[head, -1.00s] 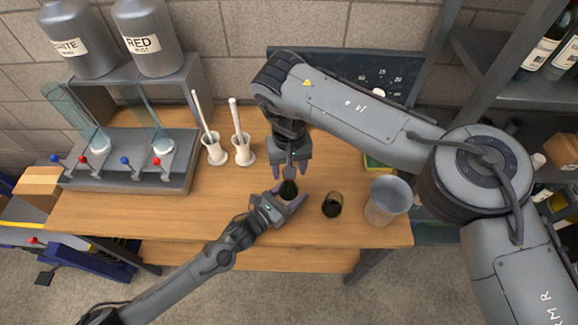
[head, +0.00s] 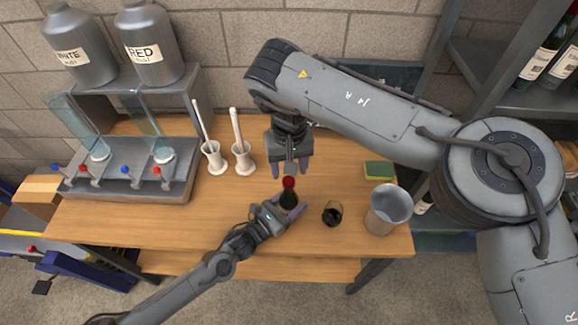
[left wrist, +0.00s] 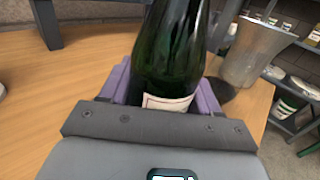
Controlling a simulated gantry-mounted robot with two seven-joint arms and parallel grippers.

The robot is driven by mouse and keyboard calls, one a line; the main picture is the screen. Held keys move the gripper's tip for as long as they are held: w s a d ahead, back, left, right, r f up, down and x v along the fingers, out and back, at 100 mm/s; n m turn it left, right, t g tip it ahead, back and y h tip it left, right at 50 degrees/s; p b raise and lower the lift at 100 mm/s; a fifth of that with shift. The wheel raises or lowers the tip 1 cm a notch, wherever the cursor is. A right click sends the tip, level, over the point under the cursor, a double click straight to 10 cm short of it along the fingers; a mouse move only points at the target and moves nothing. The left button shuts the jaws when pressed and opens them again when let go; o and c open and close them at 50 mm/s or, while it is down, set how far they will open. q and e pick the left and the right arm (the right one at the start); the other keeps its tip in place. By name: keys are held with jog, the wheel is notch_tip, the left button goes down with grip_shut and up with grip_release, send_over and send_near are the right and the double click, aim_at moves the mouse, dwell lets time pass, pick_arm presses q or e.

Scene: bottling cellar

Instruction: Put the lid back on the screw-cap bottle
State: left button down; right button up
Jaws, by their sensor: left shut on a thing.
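The screw-cap bottle (head: 288,199) is dark green and stands upright at the front of the wooden table. A red lid (head: 289,183) sits on top of its neck; I cannot tell how tightly. My left gripper (head: 287,207) is shut on the bottle's body from the front. In the left wrist view the bottle (left wrist: 172,50) stands between the purple fingers, with a pale label edge low down; its top is out of frame. My right gripper (head: 290,169) points down just above the lid, its fingers apart and nothing seen between them.
A glass of dark wine (head: 332,213) stands right of the bottle, then a metal bucket (head: 386,211) and a yellow-green sponge (head: 379,170). Two white holders (head: 243,160) with upright sticks and a grey filler (head: 130,185) stand left. The table's front left is clear.

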jog(key=shift+c, duration=0.2)
pick_arm(q)
jog(key=shift+f, duration=0.1)
pick_arm(e)
jog(key=n, duration=0.4)
jog(key=shift+s+a+n, duration=0.1)
jog(key=shift+n, duration=0.3)
jog(key=n, duration=0.4)
jog(key=shift+s+a, duration=0.1)
jog(key=n, duration=0.4)
jog(key=shift+s+f+g, duration=0.1)
jog(key=shift+g, duration=0.2)
jog(key=n, duration=0.4)
jog(key=shift+a+n, duration=0.1)
jog(key=shift+n, duration=0.2)
jog(key=n, duration=0.6)
jog(key=shift+r, duration=0.3)
jog(key=n, duration=0.4)
jog(key=shift+r, duration=0.3)
jog(key=shift+r+n, duration=0.15)
jog(key=shift+n, duration=0.35)
jog(key=shift+w+d+r, duration=0.15)
jog(key=shift+w+r, duration=0.1)
jog(key=shift+r, duration=0.2)
jog(key=shift+w+d+r, duration=0.1)
jog(key=shift+w+r, duration=0.15)
jog(key=shift+r, duration=0.2)
